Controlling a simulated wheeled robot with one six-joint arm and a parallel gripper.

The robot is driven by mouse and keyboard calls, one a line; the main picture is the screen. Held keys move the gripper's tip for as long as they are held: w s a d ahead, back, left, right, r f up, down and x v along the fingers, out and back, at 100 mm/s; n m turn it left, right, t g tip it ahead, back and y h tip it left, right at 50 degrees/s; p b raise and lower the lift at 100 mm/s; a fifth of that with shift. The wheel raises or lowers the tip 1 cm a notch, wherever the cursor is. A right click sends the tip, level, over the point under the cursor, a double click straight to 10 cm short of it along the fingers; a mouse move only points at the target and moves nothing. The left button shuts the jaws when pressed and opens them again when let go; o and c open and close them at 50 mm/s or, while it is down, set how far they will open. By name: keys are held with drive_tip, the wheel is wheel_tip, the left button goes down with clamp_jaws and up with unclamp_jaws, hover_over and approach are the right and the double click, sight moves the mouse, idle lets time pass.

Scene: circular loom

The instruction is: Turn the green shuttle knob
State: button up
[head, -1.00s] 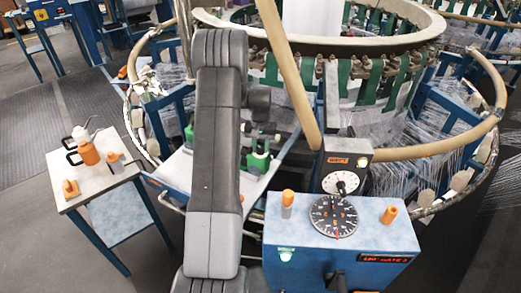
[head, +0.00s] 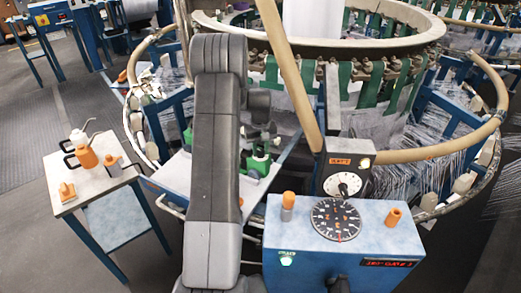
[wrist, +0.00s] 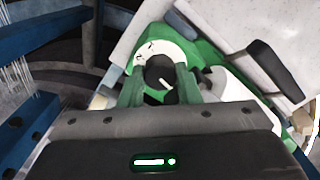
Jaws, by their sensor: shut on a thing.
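In the wrist view a black knob (wrist: 160,70) with a pale pointer line sits on a white dial plate (wrist: 182,46) with dark marks, set in a green shuttle body (wrist: 207,48). My gripper (wrist: 160,84) is shut on the knob, with one finger on each side of it. The fingers hide parts of the dial's lower left and right. In the head view a green shuttle (head: 260,166) shows just right of my arm. My arm hides part of that area, and the grip on the knob cannot be made out there.
A blue console (head: 300,235) with a black dial (head: 336,220) and orange-capped parts stands right of my arm. A small table (head: 60,170) with an oil can and orange items stands at the left. Tan hoop rails (head: 450,147) ring the loom. Grey floor lies between table and arm.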

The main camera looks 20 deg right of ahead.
sight(261, 151)
drive_tip(key=o, duration=0.7)
drive_tip(key=shift+r, duration=0.1)
wheel_tip(261, 151, up, 14)
drive_tip(key=b, duration=0.1)
